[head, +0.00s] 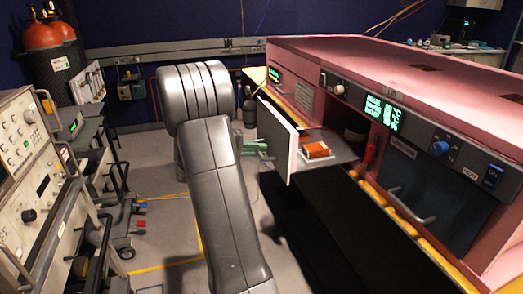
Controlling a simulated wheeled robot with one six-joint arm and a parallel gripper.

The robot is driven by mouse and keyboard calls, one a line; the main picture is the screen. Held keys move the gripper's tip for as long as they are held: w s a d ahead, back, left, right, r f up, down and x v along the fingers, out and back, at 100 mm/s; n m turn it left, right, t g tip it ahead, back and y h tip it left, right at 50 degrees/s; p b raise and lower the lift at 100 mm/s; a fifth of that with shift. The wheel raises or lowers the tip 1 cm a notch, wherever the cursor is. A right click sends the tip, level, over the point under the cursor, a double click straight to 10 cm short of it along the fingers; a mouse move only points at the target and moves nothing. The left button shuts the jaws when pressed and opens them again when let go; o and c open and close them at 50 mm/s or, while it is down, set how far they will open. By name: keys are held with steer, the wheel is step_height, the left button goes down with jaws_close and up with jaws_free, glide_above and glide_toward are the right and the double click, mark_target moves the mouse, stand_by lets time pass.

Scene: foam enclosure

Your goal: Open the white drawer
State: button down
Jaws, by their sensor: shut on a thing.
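The white drawer (276,140) stands pulled out from the pink cabinet, with its pale front panel facing left. Its grey inside shows behind the panel, with a small orange-red box (316,150) lying in it. My grey arm fills the middle of the view and hides part of the space before the drawer. The greenish fingertips of my gripper (256,148) show just right of the arm, at the outer face of the drawer front. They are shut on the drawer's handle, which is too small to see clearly.
The pink cabinet (345,52) has lit displays, a blue knob (440,148) and a dark lower door with a handle (412,205).

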steer(key=c, duration=1.6)
jaws_free()
steer(key=shift+a, duration=0.1)
steer(key=v, duration=1.3)
steer(key=shift+s+a, duration=0.1)
steer(key=shift+a, duration=0.2)
steer(key=shift+d, duration=0.1)
steer(key=x, duration=1.3)
steer(key=shift+d, duration=0.4)
